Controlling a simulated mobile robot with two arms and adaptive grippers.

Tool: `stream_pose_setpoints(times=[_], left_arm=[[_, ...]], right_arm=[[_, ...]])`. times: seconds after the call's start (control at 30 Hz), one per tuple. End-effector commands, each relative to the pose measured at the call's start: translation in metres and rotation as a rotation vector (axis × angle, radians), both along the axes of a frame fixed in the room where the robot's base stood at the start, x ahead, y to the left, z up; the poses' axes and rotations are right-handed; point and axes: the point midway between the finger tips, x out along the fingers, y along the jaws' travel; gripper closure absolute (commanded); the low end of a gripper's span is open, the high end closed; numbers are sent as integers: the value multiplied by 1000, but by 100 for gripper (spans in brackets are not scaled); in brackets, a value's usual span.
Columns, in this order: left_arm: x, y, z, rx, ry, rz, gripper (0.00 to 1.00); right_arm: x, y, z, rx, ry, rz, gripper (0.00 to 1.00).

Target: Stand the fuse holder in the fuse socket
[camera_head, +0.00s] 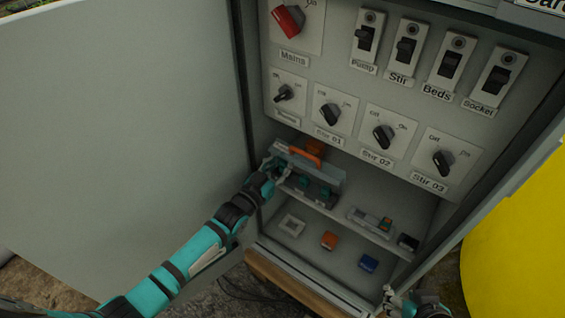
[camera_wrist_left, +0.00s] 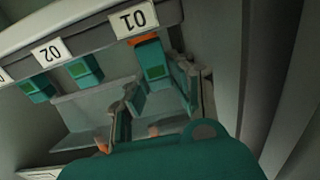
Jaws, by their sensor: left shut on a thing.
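My left gripper (camera_head: 272,172) is inside the cabinet, at the left end of the middle shelf. In the left wrist view its fingers (camera_wrist_left: 158,92) are shut on a teal block with a green face (camera_wrist_left: 154,66), which looks like the fuse holder. The block sits under the label 01 (camera_wrist_left: 133,19), with an orange strip at its top. I cannot tell whether it is seated, and the fuse socket cannot be made out clearly behind the fingers. My right gripper (camera_head: 392,298) is low at the bottom edge, outside the cabinet; its opening is unclear.
Similar teal blocks (camera_wrist_left: 87,69) stand beside it under label 02 (camera_wrist_left: 50,52). An orange bar (camera_head: 305,155) lies above the row. A white square frame (camera_head: 291,225), an orange block (camera_head: 329,240) and a blue block (camera_head: 368,263) are on the lower shelf. The cabinet door (camera_head: 120,110) stands left.

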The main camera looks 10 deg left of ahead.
Motion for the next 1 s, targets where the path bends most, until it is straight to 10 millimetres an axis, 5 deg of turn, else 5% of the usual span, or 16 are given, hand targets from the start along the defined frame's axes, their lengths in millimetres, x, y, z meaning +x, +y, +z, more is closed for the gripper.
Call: stream_pose_setpoints(times=[1.0], left_arm=[[0,0,-3,0,0,0,100]], right_arm=[[7,6,3,22,-39,-3,60]])
